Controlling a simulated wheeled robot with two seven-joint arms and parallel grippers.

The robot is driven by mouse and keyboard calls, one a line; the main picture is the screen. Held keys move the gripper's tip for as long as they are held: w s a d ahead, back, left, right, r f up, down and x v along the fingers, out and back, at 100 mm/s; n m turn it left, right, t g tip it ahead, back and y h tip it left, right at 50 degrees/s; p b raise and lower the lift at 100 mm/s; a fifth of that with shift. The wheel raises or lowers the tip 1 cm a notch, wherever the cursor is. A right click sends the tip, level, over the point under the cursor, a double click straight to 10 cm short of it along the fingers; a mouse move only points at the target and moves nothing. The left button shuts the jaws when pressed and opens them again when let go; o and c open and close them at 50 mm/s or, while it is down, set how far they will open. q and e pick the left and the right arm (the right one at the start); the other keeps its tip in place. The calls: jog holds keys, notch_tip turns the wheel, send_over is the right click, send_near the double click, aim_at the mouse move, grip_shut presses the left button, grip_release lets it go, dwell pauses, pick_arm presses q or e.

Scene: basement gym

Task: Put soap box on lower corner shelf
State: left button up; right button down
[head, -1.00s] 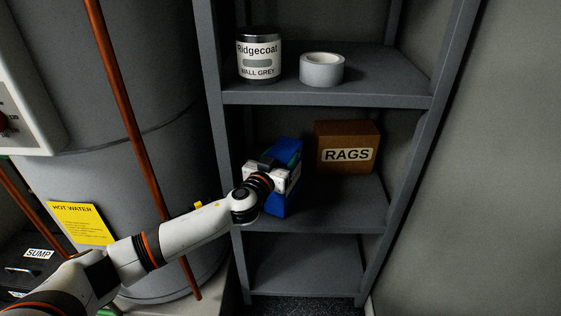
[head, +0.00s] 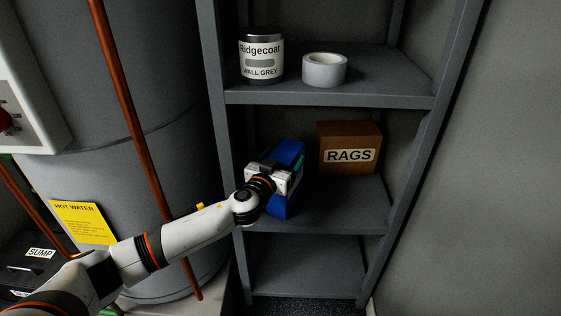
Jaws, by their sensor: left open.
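The blue soap box (head: 291,153) stands on the middle shelf (head: 345,211) of the grey corner shelving unit, near its left side. My left gripper (head: 275,168) is open at the box, in front of its near face, and hides part of it. I cannot see the fingertips clearly or tell whether they touch the box. The bottom shelf (head: 305,268) below is empty. My right gripper is not in view.
A brown RAGS box (head: 349,148) stands right of the soap box. A paint can (head: 261,56) and a tape roll (head: 325,70) are on the shelf above. A copper pipe (head: 133,122) and grey tank (head: 175,165) are left of the unit.

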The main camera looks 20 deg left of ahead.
pick_arm(q)
jog(key=shift+r, duration=0.1)
jog(key=s+a+p, duration=0.1)
jog(key=s, duration=1.1)
jog(key=s+d+f+g, duration=0.1)
jog(key=s+f+g, duration=0.2)
jog(key=s, duration=0.4)
jog(key=s+d+f+g, duration=0.1)
jog(key=s+f+g, duration=0.2)
jog(key=s+f, duration=0.2)
jog(key=s+d+f+m+g, duration=0.1)
jog(key=s+f+g, duration=0.3)
jog(key=s, duration=0.7)
jog(key=shift+d+f+y, duration=0.25)
jog(key=shift+f+y, duration=0.05)
jog(key=shift+f, duration=0.1)
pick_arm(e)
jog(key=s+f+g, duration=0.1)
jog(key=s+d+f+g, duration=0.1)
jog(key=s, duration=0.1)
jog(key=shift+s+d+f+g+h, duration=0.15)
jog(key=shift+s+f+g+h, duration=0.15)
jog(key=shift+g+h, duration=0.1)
